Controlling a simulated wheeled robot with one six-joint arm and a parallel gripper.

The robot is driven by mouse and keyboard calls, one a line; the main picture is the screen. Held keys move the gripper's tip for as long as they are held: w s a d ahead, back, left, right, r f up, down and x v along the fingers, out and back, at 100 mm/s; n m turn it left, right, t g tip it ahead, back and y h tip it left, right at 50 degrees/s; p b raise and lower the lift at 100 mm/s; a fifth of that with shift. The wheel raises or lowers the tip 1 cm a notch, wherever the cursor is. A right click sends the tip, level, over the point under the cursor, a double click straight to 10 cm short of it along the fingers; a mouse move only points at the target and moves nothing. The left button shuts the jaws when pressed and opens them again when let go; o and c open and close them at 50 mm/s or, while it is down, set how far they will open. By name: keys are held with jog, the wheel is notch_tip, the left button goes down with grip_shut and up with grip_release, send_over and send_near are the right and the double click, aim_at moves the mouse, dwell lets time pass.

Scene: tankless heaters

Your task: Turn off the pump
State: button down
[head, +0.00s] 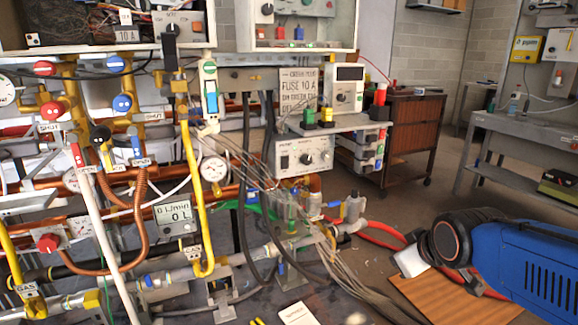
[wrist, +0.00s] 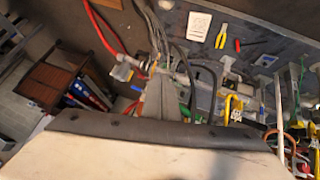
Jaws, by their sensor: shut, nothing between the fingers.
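A grey control box (head: 302,154) with a dark knob and small dials hangs at the middle of the head view. A white switch unit (head: 210,88) with a blue rocker is to its upper left. A greenish, partly see-through fitting (head: 290,208) sits low among the pipes and cables. In the wrist view my gripper (wrist: 161,78) is shut and empty, its grey fingers above the floor and pipework. It seems to touch nothing. In the head view I cannot make out its fingertips.
Yellow, copper and white pipes with red and blue valve handles (head: 121,104) crowd the left. Loose grey cables (head: 335,270) and a red hose (head: 380,235) cross the floor. A brown cabinet (head: 412,130) and a grey bench (head: 520,130) stand behind. Pliers (wrist: 221,36) lie on the floor.

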aim_at(285, 160)
jog(key=w+a+r+n+t+y, duration=0.2)
jog(key=w+a+n, duration=0.6)
jog(key=w, duration=0.5)
jog(key=w+a+r+n+t+y, duration=0.3)
jog(key=w+a+n+t+y, duration=0.2)
jog(key=w+a+n+t, duration=0.2)
jog(key=shift+w+a+r+n+t, duration=0.25)
jog(key=shift+w+a+n, duration=0.95)
jog(key=shift+w+a, duration=1.7)
jog(key=shift+w+d, duration=0.45)
jog(key=shift+w, duration=0.15)
jog(key=x, duration=1.3)
jog(key=shift+w+a+r, duration=0.1)
jog(key=shift+w, duration=0.3)
